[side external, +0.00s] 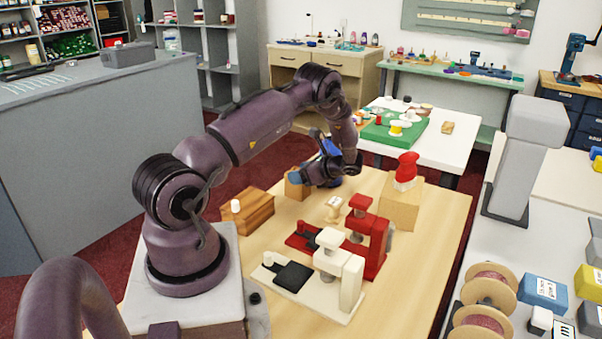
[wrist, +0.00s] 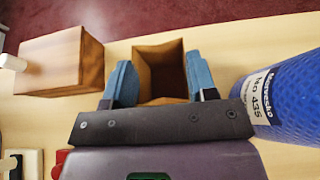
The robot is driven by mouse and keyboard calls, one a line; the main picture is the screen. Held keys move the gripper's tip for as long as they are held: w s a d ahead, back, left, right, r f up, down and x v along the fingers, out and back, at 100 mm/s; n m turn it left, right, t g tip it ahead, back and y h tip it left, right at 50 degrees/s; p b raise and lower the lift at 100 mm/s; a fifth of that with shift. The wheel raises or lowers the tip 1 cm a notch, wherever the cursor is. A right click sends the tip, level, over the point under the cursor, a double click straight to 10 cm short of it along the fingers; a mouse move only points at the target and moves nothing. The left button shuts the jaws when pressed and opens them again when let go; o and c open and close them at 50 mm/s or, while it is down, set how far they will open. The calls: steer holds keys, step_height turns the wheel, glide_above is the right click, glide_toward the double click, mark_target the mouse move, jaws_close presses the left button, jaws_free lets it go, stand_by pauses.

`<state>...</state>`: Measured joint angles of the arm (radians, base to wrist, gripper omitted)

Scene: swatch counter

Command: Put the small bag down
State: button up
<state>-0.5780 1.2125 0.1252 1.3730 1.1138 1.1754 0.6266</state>
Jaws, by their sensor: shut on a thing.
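The small bag (wrist: 158,68) is brown, upright and open at the top, with a dark inside, in the wrist view. My gripper (wrist: 161,84) has its blue fingertips on either side of the bag and is shut on it. In the side external view the bag (side external: 293,188) shows at the fingertips of my gripper (side external: 303,178), over the far left part of the wooden table (side external: 440,215). Its base is partly hidden, and I cannot tell whether it touches the table.
A blue labelled cylinder (wrist: 288,95) stands close right of my gripper in the wrist view. A wooden block (wrist: 60,60) lies to the left. A red press (side external: 375,245), a white press (side external: 345,283) and a block (side external: 402,207) bearing a red item stand on the table.

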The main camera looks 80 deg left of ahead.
steer(key=o, duration=0.9)
